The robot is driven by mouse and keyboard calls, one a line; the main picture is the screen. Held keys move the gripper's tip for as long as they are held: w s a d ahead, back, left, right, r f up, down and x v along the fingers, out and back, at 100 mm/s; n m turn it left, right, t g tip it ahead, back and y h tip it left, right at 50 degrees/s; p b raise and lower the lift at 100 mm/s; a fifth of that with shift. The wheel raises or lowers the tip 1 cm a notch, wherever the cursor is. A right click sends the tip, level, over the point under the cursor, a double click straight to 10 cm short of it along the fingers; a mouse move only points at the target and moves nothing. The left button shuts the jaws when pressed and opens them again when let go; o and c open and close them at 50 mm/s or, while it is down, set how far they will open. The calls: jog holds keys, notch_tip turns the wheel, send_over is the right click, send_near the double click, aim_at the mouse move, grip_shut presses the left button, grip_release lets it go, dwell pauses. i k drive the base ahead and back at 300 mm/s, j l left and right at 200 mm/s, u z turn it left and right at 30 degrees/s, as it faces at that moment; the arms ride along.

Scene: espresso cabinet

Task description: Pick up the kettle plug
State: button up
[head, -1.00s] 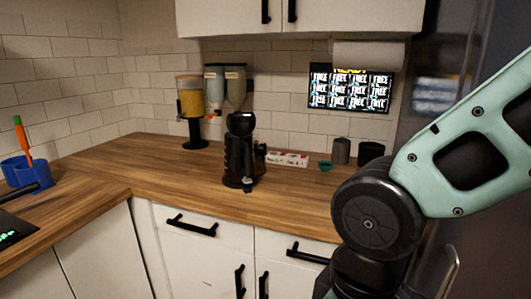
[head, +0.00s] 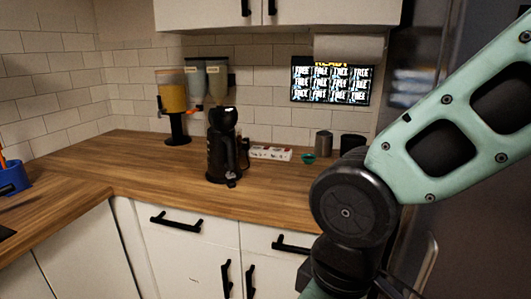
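A tall black appliance (head: 222,150), perhaps the kettle, stands upright on the wooden counter in the head view. A white strip-shaped item (head: 270,153) with small dark and red marks lies behind it to the right; I cannot tell whether it is a power strip. I cannot make out a kettle plug; it is hidden or too small. My pale green arm crosses the right side, with its dark wrist in front of the cabinet doors, below the counter edge. My gripper is below the picture.
A yellow-filled dispenser (head: 173,105) and paler dispensers (head: 206,82) stand at the back. A small green cup (head: 309,158), a grey canister (head: 323,143) and a black one (head: 352,145) are at right. A blue holder (head: 12,179) is far left. The front counter (head: 145,172) is clear.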

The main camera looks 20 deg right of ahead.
aim_at(244, 141)
jog(key=i+j+z, duration=0.1)
jog(key=i+j, duration=0.2)
jog(key=i+j+z, duration=0.1)
jog(key=i+j, duration=0.2)
jog(key=j, duration=0.15)
jog(key=i+j+z, duration=0.1)
jog(key=i+j, duration=0.2)
jog(key=i+j+z, duration=0.1)
jog(key=i+j, duration=0.15)
jog(key=j, duration=0.25)
